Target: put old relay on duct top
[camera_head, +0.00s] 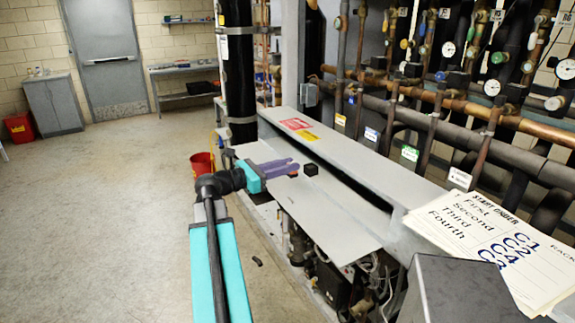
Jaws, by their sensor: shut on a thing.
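A small black cube-shaped part (311,170), which looks like the old relay, shows at the tips of my gripper (294,168). The gripper has purple fingers and a teal body, and its fingers look closed. The exact contact between fingers and relay is too small to make out. Both are over the flat grey panel (335,222) of the long grey unit. I cannot tell whether the relay touches the panel. The grey duct top (345,158), with red and yellow labels, runs behind the panel, to the right of the relay.
An open bay with wiring (345,285) lies under the panel's front edge. Paper order cards (490,245) and a dark grey box (455,290) are at the right front. Pipes with gauges (450,105) stand behind the duct. A red bucket (202,163) and a black column (238,70) stand left.

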